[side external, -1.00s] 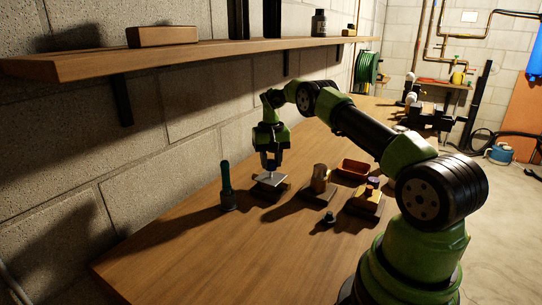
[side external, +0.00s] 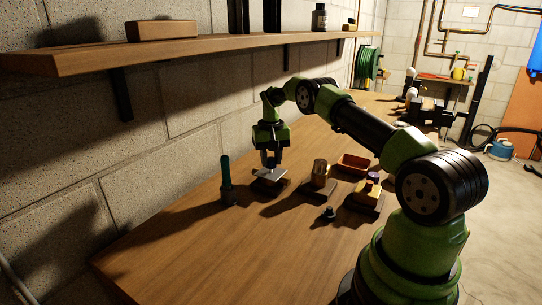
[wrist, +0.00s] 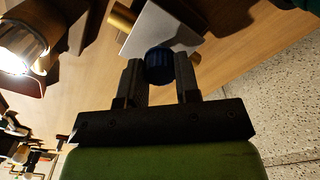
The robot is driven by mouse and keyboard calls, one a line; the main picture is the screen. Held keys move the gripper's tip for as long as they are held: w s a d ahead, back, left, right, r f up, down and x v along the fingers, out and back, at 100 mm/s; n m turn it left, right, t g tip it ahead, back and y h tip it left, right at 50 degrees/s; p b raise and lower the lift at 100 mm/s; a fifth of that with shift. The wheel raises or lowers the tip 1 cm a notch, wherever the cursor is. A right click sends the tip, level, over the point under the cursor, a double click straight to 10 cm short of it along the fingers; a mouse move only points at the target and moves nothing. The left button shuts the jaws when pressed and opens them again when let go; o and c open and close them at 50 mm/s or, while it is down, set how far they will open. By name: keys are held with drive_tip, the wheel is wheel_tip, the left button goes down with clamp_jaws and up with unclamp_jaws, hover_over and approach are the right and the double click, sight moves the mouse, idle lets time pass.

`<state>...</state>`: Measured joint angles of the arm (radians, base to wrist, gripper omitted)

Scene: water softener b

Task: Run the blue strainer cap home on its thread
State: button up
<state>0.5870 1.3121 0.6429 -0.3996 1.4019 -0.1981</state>
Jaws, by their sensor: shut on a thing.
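The blue strainer cap (wrist: 159,64) is a dark blue ribbed round piece, seen in the wrist view. My gripper (wrist: 160,74) is shut on it, one finger on each side. Beyond the cap is a pale grey plate (wrist: 150,32), which also shows in the side view (side external: 267,175) on a dark base. A brass-coloured cylinder (wrist: 122,17) sits at the plate's edge. In the side view my gripper (side external: 270,160) points down right over the plate. The cap cannot be made out there. The thread is hidden, so I cannot tell how the cap sits on it.
A teal-handled tool (side external: 226,176) stands left of the plate. A tan cylinder on a base (side external: 320,174), a small dark knob (side external: 328,213), a block with a purple top (side external: 371,185) and an orange-red tray (side external: 354,164) are to the right. A shelf (side external: 200,48) runs along the wall.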

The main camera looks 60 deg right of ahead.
drive_tip(key=shift+f, duration=0.8)
drive_tip(key=m, duration=2.5)
drive_tip(key=shift+m, duration=0.4)
drive_tip(key=m, duration=1.1)
drive_tip(key=shift+d, duration=0.1)
drive_tip(key=o, duration=0.8)
drive_tip(key=shift+c, duration=0.2)
